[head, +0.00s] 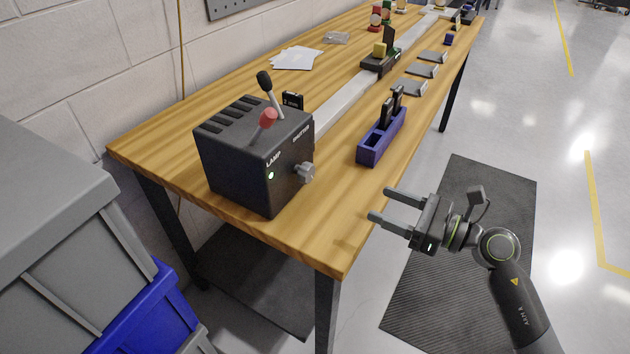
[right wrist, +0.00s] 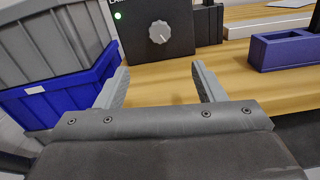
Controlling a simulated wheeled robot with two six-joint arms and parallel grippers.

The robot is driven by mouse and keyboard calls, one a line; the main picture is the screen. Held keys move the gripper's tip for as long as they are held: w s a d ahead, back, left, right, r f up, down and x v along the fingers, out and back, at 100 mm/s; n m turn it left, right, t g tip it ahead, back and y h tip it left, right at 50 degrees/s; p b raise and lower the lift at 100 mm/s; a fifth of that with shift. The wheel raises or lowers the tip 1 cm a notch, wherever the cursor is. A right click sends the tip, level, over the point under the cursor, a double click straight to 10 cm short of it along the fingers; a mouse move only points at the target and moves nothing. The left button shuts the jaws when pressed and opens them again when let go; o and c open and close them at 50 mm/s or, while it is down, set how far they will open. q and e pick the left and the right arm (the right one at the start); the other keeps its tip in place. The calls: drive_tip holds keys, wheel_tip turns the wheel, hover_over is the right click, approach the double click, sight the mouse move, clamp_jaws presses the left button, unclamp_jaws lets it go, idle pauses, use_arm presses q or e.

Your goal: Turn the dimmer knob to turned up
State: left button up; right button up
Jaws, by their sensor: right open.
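The dimmer knob (head: 304,173) is a grey knob on the front face of a black control box (head: 238,168) at the near end of the wooden bench. In the right wrist view the knob (right wrist: 159,32) is round and ridged, with a pale pointer line that slants. A green lamp (head: 271,175) glows beside it. My right gripper (head: 380,204) is open and empty, to the right of the box and apart from the knob. In the right wrist view its two fingers (right wrist: 160,82) stand apart below the knob. My left gripper is not in view.
A red-tipped lever (head: 266,119) and a black-tipped lever (head: 268,88) rise from the box. A blue holder (head: 371,150) with black items stands on the bench (head: 340,108) to the right. Grey and blue bins (head: 150,310) stand at left.

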sight(311, 175)
drive_tip(key=p+x, duration=0.3)
drive_tip(key=x, duration=1.3)
drive_tip(key=shift+w+a, duration=0.2)
drive_tip(key=shift+a, duration=0.2)
